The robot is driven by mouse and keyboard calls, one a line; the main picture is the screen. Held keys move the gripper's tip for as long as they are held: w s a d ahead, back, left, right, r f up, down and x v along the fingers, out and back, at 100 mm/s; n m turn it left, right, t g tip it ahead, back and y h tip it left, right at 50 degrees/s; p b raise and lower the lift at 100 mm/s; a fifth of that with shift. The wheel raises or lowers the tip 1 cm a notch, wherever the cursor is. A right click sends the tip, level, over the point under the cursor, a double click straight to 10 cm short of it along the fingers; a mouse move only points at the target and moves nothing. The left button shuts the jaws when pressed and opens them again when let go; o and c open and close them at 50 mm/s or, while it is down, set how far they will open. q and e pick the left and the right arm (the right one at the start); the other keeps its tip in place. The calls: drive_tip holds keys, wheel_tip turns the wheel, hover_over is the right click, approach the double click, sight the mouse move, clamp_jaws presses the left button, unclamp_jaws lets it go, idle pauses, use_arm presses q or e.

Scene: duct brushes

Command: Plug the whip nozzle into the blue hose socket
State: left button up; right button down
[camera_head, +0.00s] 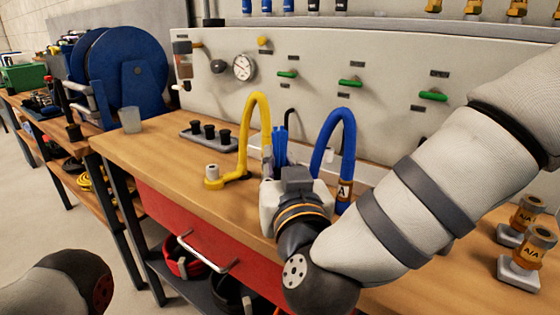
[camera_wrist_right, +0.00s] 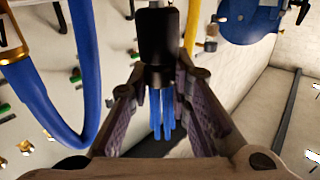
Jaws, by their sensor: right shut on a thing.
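The whip nozzle has blue strands (camera_head: 281,146) that stick up behind my right gripper (camera_head: 284,172) in the head view. In the right wrist view its black body (camera_wrist_right: 157,45) and blue strands (camera_wrist_right: 161,115) lie between the fingers of the gripper (camera_wrist_right: 160,85), which is shut on it. The blue hose (camera_head: 331,128) arches up just right of the gripper. Its end with an "A" label (camera_head: 344,190) points down, apart from the nozzle; the socket opening is hidden. The blue hose also shows at left in the wrist view (camera_wrist_right: 40,105). My left gripper is out of view.
A yellow hose (camera_head: 262,115) arches close left of the gripper, by a small stand (camera_head: 213,178). A grey rack with black holders (camera_head: 209,135) and a cup (camera_head: 131,120) stand farther left. Brass A/A fittings (camera_head: 536,248) stand at right. The bench front left is clear.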

drive_tip(key=shift+f, duration=0.15)
drive_tip(key=c, duration=1.4)
unclamp_jaws()
drive_tip(key=s+d, duration=0.1)
drive_tip(key=s, duration=0.6)
drive_tip(key=shift+s, duration=0.2)
drive_tip(key=shift+d, duration=0.1)
